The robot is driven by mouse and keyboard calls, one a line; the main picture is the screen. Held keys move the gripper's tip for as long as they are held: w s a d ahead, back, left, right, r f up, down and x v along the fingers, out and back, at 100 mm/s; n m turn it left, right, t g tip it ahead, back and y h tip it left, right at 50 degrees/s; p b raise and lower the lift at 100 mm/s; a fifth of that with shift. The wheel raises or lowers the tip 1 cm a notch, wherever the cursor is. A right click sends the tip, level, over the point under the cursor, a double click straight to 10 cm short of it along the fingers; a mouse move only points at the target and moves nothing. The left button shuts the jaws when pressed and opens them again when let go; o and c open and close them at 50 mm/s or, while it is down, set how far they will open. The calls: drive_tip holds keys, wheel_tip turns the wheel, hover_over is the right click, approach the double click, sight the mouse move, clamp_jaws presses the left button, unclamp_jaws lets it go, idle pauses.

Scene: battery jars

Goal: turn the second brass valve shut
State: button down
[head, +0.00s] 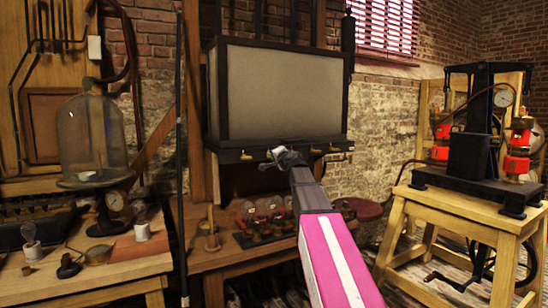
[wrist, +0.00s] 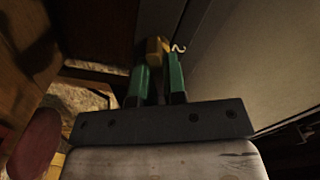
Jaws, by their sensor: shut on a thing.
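A row of small brass valves runs along the lower front edge of a dark-framed cabinet (head: 283,92) in the head view. The leftmost valve (head: 246,156) shows clear of my gripper. My gripper (head: 276,154) is at that edge just right of it, where it hides the spot behind. In the wrist view, my gripper's green fingers (wrist: 158,64) are shut on a brass valve handle (wrist: 154,46), which shows between and beyond the tips. It seems to be the second from the left. Its exact turn angle is hard to tell.
Further brass valves (head: 316,150) lie to the right on the same edge. Below is a wooden bench (head: 222,258) with glass jars (head: 262,208). A bell jar (head: 92,135) stands at left. A black press-like machine (head: 478,140) stands on a wooden stand at right.

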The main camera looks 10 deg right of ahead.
drive_tip(key=m, duration=0.5)
drive_tip(key=shift+f, duration=0.15)
idle(0.6)
drive_tip(key=c, duration=1.2)
unclamp_jaws()
drive_tip(key=v, duration=1)
drive_tip(key=shift+s+d, duration=0.15)
drive_tip(key=shift+s, duration=0.25)
drive_tip(key=shift+s, duration=0.1)
